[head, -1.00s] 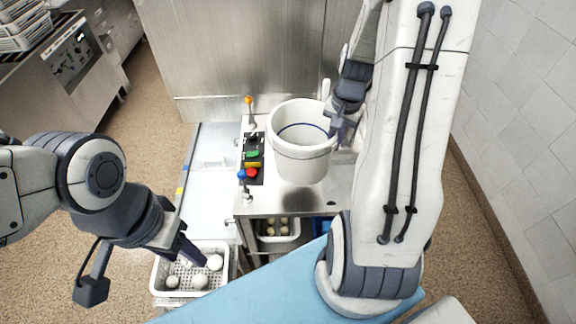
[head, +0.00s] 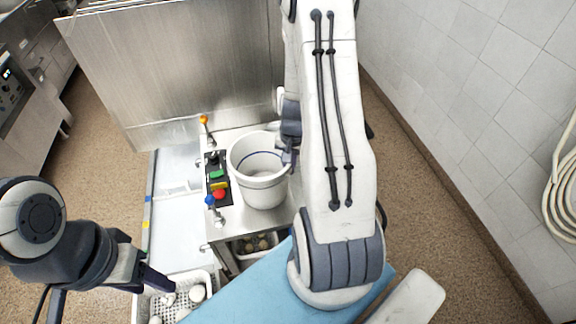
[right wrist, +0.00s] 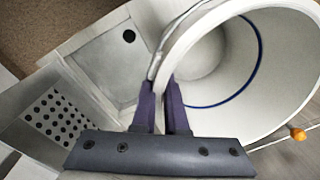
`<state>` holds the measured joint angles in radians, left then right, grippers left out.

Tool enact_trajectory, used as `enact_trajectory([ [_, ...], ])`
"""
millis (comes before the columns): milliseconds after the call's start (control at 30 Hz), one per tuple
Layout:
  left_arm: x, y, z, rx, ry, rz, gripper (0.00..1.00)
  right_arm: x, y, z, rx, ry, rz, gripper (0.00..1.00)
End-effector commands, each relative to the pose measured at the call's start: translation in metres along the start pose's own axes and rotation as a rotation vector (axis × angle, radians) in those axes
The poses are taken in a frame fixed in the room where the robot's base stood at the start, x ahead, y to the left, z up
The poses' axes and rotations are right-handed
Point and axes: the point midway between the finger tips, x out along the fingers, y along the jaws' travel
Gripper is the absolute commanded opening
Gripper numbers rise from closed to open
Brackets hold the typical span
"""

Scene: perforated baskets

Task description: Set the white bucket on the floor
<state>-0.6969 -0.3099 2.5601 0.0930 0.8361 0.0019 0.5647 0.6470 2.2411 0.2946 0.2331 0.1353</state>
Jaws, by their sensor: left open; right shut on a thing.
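The white bucket (head: 262,188) is upright at the metal counter, beside the button panel; whether it touches the counter top cannot be told. It has a blue line inside its wall. My right gripper (head: 290,157) is shut on the bucket's rim at its right side. In the right wrist view the two dark fingers (right wrist: 165,100) pinch the rim of the bucket (right wrist: 195,45). My left gripper (head: 140,278) is open and empty, over the left edge of a white basket (head: 207,290) at the lower left. The brown floor (head: 425,200) shows to the right of my right arm.
The button panel (head: 218,180) with coloured buttons and small knobbed levers stands left of the bucket. A tiled wall (head: 490,90) with a coiled hose (head: 565,195) bounds the right. A tall metal panel (head: 180,65) stands behind. Open floor lies between counter and wall.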

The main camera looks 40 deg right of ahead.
Motion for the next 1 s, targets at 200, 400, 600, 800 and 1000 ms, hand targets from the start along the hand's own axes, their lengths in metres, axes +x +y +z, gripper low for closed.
enact_trajectory([
  [200,0.000,0.000,0.000,0.000,0.000,0.000,0.50,0.000,-0.001,0.000,-0.002,0.002,-0.001,0.00],
  [400,0.003,0.000,0.000,0.000,0.000,0.000,0.50,0.003,-0.001,0.000,-0.003,0.001,0.000,0.30],
  [600,0.003,0.000,0.000,0.000,0.000,0.000,0.50,0.003,-0.001,0.000,-0.003,0.001,0.000,0.40],
  [800,-0.001,0.000,0.000,0.000,0.000,0.000,0.50,0.000,-0.002,0.000,-0.003,0.001,0.000,0.40],
  [1000,-0.001,0.000,0.000,0.000,0.000,0.000,0.50,-0.028,-0.002,-0.001,-0.003,0.007,-0.003,0.40],
])
